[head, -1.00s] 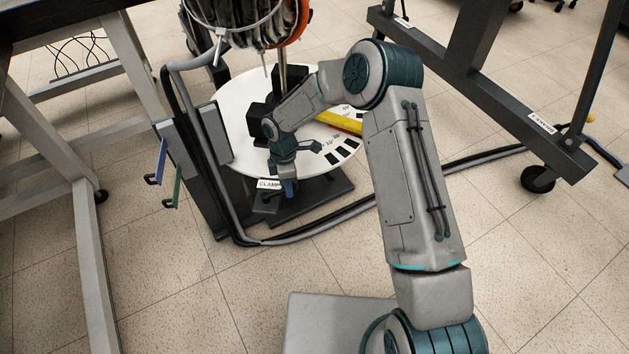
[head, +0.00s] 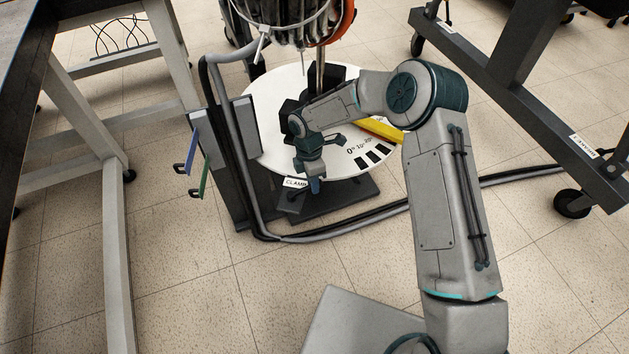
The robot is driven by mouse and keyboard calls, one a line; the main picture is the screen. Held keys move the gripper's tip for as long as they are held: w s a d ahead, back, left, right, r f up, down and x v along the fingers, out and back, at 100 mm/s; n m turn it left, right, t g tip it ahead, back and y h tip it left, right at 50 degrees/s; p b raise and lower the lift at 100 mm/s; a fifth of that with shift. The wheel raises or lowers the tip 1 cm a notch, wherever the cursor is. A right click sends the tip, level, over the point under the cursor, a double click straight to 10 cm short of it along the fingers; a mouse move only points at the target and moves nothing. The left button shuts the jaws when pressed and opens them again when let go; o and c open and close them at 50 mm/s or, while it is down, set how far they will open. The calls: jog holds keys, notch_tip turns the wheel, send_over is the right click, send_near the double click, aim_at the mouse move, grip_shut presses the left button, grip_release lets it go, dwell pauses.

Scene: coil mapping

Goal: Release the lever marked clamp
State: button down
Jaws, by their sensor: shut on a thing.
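The white label reading CLAMP (head: 295,182) sits at the front edge of a round white plate (head: 272,150) marked with a degree scale. A small blue lever (head: 315,186) shows just right of the label, below the plate's edge. My gripper (head: 312,174) reaches down over the front rim and is shut on the blue lever. The fingers are small in the head view and hide the lever's upper part.
A looped grey and black cable (head: 340,232) runs around the dark base (head: 330,202) and across the floor. Blue (head: 191,150) and green (head: 204,177) handles hang at the left. A yellow bar (head: 381,130) lies on the plate. Table legs stand left; a wheeled frame stands right.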

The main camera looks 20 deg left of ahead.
jog(key=c, duration=1.4)
grip_release()
jog(key=shift+w+d, duration=0.1)
jog(key=shift+w, duration=0.15)
jog(key=shift+o, duration=0.2)
jog(key=shift+s, duration=0.1)
jog(key=shift+r, duration=0.1)
notch_tip(320, 180, up, 14)
jog(key=w+a+p, duration=0.2)
jog(key=p, duration=0.1)
jog(key=shift+f, duration=0.25)
jog(key=shift+d, duration=0.2)
